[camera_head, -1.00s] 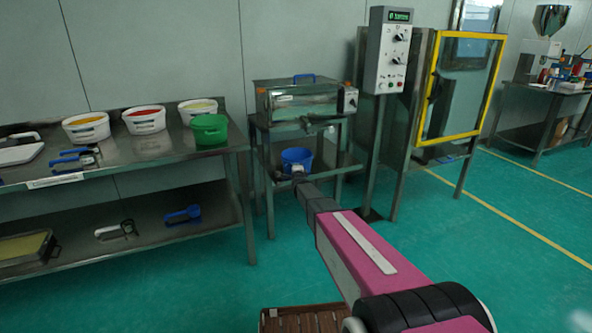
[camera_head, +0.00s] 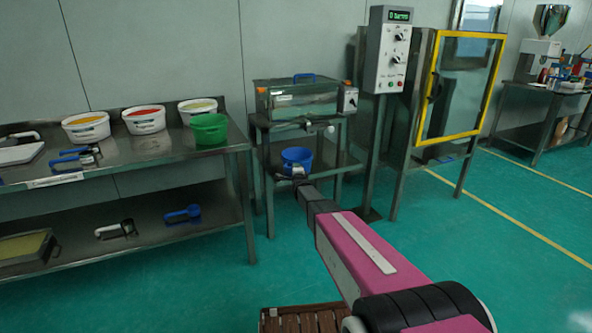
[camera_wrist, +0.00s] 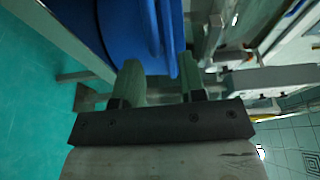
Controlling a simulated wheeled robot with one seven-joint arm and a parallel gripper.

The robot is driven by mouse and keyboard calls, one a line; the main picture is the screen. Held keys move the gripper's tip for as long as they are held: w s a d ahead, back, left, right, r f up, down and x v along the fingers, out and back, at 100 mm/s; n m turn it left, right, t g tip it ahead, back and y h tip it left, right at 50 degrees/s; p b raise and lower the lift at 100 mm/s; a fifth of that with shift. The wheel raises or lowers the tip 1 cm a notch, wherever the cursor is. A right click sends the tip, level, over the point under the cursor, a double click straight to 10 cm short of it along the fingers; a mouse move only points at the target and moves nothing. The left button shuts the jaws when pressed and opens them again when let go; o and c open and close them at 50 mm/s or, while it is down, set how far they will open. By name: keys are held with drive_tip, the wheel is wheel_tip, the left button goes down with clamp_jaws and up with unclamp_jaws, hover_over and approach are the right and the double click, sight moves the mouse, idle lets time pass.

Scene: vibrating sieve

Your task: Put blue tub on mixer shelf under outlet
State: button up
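The blue tub (camera_head: 297,157) stands upright on the lower shelf (camera_head: 338,163) of the mixer stand, beneath the mixer (camera_head: 300,98) and near its outlet (camera_head: 330,129). Whether it is exactly below the outlet is hard to tell. My gripper (camera_head: 299,174) is at the tub's near side. In the wrist view the tub's blue wall and rim (camera_wrist: 120,30) fill the upper left. My gripper (camera_wrist: 160,75) has its two pale fingers apart, with part of the blue rim showing between their tips. No firm contact on the rim is visible.
The stand's legs and a control box post (camera_head: 380,150) rise close to my arm. A steel table (camera_head: 165,150) on the left holds several white tubs, a green tub (camera_head: 209,129) and scoops. A yellow-framed door (camera_head: 460,90) stands right. The green floor ahead is open.

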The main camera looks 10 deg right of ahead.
drive_tip(key=s+d+f+n+g, duration=0.2)
drive_tip(key=s+n+g, duration=0.4)
drive_tip(key=s, duration=0.9)
drive_tip(key=s+d+f+n+g, duration=0.2)
drive_tip(key=s+n+g, duration=0.3)
drive_tip(key=s, duration=1.1)
drive_tip(key=s+d+f+n+g, duration=0.2)
drive_tip(key=s+n+g, duration=0.4)
drive_tip(key=s, duration=1)
drive_tip(key=shift+n+g, duration=0.3)
drive_tip(key=shift+g, duration=0.2)
drive_tip(key=shift+s, duration=0.1)
